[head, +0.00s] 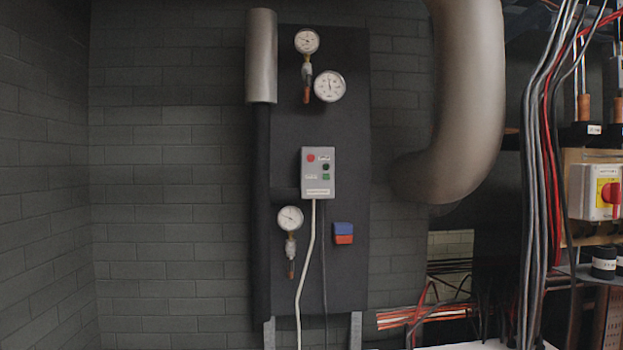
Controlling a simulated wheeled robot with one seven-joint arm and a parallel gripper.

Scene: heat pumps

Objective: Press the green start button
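A small grey control box (318,189) is mounted on a dark upright panel near the middle of the head view. The green start button (326,177) is small and sits at the lower right of the box's face. A red button (311,158) is at the upper left of the box, and a dark round knob or button (326,167) is just above the green one. The labels are too small to read. My gripper does not show in the head view, and nothing covers the box.
Round gauges (330,86) are on the panel above and below left of the box. A blue and red block (343,233) is below right. A thick grey pipe (470,90) bends at right. Cables (545,150) and a red-yellow switch (609,192) are farther right. The left brick wall is bare.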

